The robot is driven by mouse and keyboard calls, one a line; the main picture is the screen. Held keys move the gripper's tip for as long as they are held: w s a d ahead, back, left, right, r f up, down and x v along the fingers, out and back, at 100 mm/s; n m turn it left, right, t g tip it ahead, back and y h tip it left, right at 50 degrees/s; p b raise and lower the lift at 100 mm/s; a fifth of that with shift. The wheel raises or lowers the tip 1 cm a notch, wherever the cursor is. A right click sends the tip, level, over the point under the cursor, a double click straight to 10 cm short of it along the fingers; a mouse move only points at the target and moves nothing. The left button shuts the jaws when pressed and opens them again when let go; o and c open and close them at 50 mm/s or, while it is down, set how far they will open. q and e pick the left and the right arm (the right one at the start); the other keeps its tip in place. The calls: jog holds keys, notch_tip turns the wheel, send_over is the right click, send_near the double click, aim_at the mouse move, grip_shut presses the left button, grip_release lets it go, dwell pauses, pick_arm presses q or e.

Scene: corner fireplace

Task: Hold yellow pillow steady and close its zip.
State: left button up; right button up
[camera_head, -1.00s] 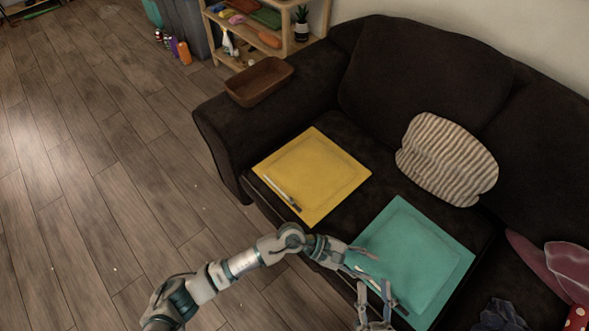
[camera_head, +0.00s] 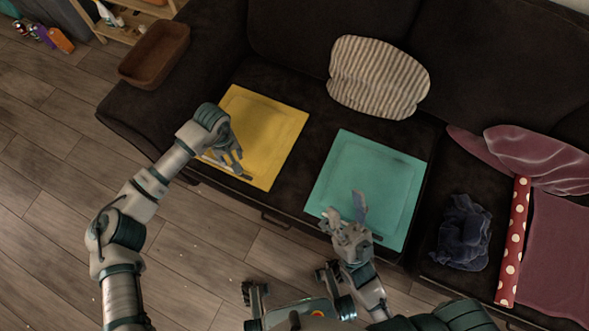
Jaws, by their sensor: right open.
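The yellow pillow (camera_head: 270,130) lies flat on the left seat of the dark sofa. Its zip (camera_head: 228,168) runs along the near-left edge and is partly covered by my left gripper. My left gripper (camera_head: 232,158) is over that near-left edge with its fingers pointing down at the zip; whether it touches or grips anything cannot be told. My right gripper (camera_head: 345,209) is open at the near edge of the teal pillow (camera_head: 380,175), away from the yellow one. The teal pillow's zip is mostly hidden behind it.
A striped cushion (camera_head: 378,78) rests against the sofa (camera_head: 285,40) back. A brown tray (camera_head: 155,54) sits on the left armrest. Crumpled dark cloth (camera_head: 462,232), a red dotted roll (camera_head: 513,240) and maroon fabric (camera_head: 560,250) lie at right. Wooden floor (camera_head: 60,210) is open at left.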

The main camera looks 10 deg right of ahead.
jog(key=w+a+f+m+g, duration=0.2)
jog(key=w+a+f+g, duration=0.15)
jog(key=w+f, duration=0.25)
jog(key=m+g+h, duration=0.3)
jog(key=m+g, duration=0.8)
jog(key=g, duration=0.2)
send_near(283, 163)
pick_arm(q)
jog(key=shift+a, duration=0.1)
pick_arm(e)
jog(key=x, duration=0.9)
jog(key=shift+w+f, duration=0.15)
jog(key=shift+w, duration=0.2)
pick_arm(q)
jog(key=shift+o, duration=0.2)
pick_arm(e)
grip_shut()
pick_arm(q)
jog(key=shift+f, duration=0.1)
